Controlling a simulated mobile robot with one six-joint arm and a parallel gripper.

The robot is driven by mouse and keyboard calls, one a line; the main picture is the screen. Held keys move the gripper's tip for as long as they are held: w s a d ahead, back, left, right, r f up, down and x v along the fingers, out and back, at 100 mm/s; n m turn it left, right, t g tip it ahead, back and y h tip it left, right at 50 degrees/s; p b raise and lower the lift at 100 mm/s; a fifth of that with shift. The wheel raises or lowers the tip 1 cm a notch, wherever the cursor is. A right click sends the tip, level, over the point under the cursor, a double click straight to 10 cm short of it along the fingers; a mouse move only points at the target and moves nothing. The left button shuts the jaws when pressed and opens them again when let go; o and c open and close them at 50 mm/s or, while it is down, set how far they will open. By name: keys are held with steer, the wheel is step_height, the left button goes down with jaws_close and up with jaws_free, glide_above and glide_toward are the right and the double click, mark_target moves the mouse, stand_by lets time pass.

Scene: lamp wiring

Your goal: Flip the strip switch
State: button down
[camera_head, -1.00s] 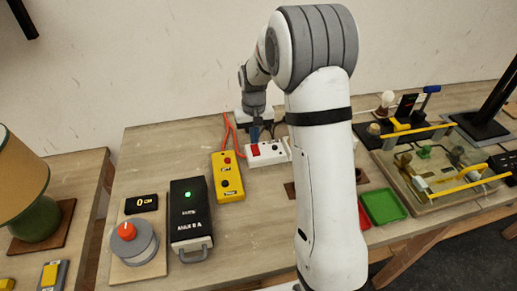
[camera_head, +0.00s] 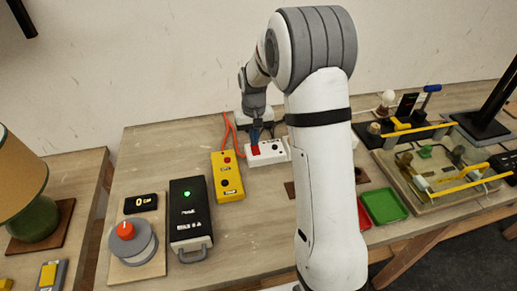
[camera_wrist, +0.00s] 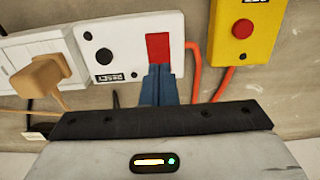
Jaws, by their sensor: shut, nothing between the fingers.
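The white power strip (camera_head: 272,156) lies on the bench towards the back, left of my arm. Its red switch (camera_wrist: 158,48) is at one end of the strip, beside the orange cord. My gripper (camera_wrist: 157,72) is shut and empty, and its blue fingertips are at the lower edge of the red switch in the wrist view. In the head view my gripper (camera_head: 256,138) points down over the switch end and partly covers it. I cannot tell whether the tips press on the switch or are just above it. A brown plug (camera_wrist: 50,75) sits in the strip's far part.
A yellow box with a red button (camera_head: 228,177) stands left of the strip. A green tray (camera_head: 384,206) lies to the right.

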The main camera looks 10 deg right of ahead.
steer(key=shift+f, duration=0.45)
steer(key=shift+r, duration=0.1)
steer(key=shift+r+p, duration=2)
steer(key=shift+r, duration=1.45)
steer(key=s+r+t, duration=0.2)
steer(key=s+r, duration=0.9)
steer(key=s, duration=0.3)
steer(key=s+t, duration=0.1)
steer(key=s, duration=1.4)
steer(key=shift+d+r, duration=0.45)
